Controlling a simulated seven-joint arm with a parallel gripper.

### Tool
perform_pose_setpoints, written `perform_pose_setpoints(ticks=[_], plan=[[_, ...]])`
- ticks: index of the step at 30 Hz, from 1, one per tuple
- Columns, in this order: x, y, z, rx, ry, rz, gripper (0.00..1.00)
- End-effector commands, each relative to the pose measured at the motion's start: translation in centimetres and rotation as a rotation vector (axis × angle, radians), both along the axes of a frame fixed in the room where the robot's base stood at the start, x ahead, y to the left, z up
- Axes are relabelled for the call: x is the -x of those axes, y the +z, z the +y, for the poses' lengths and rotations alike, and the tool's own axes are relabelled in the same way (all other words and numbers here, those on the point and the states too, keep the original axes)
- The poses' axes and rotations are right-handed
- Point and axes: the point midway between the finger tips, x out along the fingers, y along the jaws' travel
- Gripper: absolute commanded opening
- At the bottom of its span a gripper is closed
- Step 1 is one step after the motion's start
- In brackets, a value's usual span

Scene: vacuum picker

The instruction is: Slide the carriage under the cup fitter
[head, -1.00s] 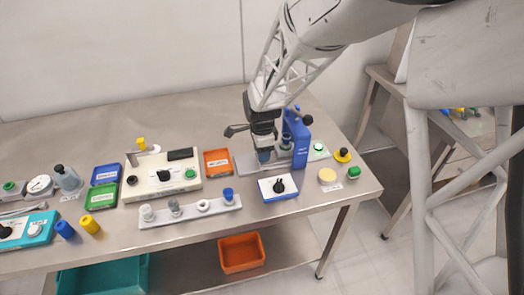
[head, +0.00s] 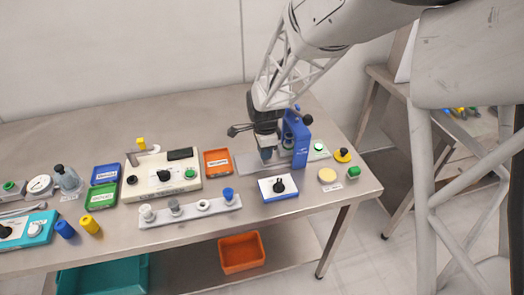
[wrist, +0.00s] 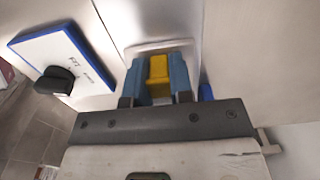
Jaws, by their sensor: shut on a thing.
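The cup fitter is the blue upright stand (head: 301,135) near the right part of the bench, over a flat grey rail plate (head: 246,164). My gripper (head: 266,153) is low over the plate, just left of the stand. In the wrist view my gripper (wrist: 157,80) has its blue fingers closed on a yellow block (wrist: 158,68), which seems to be the carriage's grip. The rest of the carriage is hidden by my gripper in both views. A pale metal strip (wrist: 150,22) runs ahead of the fingers.
A white and blue box with a black knob (head: 278,187) stands in front of the rail; it also shows in the wrist view (wrist: 62,62). An orange tray (head: 217,162) lies to the left.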

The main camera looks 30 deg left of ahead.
Motion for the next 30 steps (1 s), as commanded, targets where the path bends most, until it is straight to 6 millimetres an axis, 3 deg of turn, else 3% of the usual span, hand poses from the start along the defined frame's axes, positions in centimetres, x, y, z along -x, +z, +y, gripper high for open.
perform_pose_setpoints(ticks=[6,16,17,21,30], plan=[[-1.6,0.0,-1.6,0.0,-0.002,0.0,0.0],[-1.9,0.0,-1.9,0.001,-0.002,-0.001,0.0],[-1.9,0.0,-1.9,0.0,-0.002,-0.001,0.24],[-1.9,0.0,-1.9,0.001,-0.001,-0.001,0.46],[-1.8,0.1,-1.8,0.0,-0.001,0.0,0.47]])
